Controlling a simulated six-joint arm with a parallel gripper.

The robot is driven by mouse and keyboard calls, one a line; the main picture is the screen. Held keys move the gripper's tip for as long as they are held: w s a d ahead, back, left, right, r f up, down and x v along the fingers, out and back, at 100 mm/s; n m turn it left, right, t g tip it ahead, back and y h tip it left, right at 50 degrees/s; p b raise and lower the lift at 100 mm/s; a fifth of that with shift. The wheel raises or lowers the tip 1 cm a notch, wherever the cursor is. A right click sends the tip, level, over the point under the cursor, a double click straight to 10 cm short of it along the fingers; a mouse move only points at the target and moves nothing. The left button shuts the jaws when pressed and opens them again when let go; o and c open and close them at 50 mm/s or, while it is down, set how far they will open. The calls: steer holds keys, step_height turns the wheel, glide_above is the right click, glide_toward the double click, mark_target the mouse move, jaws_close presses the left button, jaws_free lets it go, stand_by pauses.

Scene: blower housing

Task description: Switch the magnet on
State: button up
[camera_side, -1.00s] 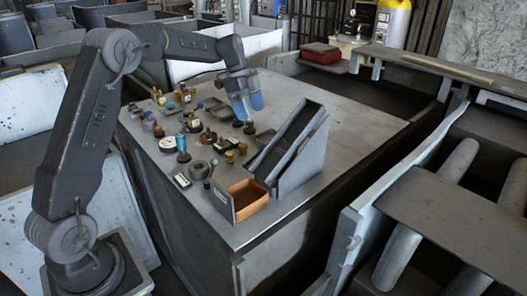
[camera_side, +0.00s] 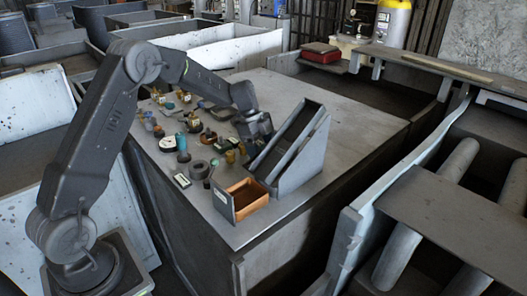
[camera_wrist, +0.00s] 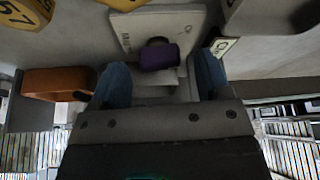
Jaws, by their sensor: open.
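In the wrist view a small purple knob or lever end (camera_wrist: 160,57) stands in front of a pale grey plate (camera_wrist: 130,32) with small dark lettering, too small to read. I cannot tell whether it is on or off. My gripper (camera_wrist: 162,68) is open, with one blue finger on each side of the purple part. No contact with it is visible. In the side view my gripper (camera_side: 259,134) is low over the table, just left of the sloped grey chute. The purple part cannot be made out there.
The sloped grey chute (camera_side: 301,150) stands close to the right of my gripper. An orange-brown open box (camera_side: 250,192) sits at its front, also in the wrist view (camera_wrist: 48,82). Several small parts crowd the table's left. The table's back right is clear.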

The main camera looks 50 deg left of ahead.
steer(key=shift+d+f, duration=0.25)
steer(key=shift+f, duration=0.3)
steer(key=c, duration=0.9)
steer(key=m+g, duration=0.1)
steer(key=m, duration=0.3)
steer(key=shift+w+m+g, duration=0.1)
steer(key=shift+m+g, duration=0.2)
steer(key=shift+g, duration=0.1)
steer(key=shift+m+g+y, duration=0.3)
steer(key=shift+m+g, duration=0.5)
steer(key=shift+m, duration=1.4)
steer(key=shift+r, duration=0.1)
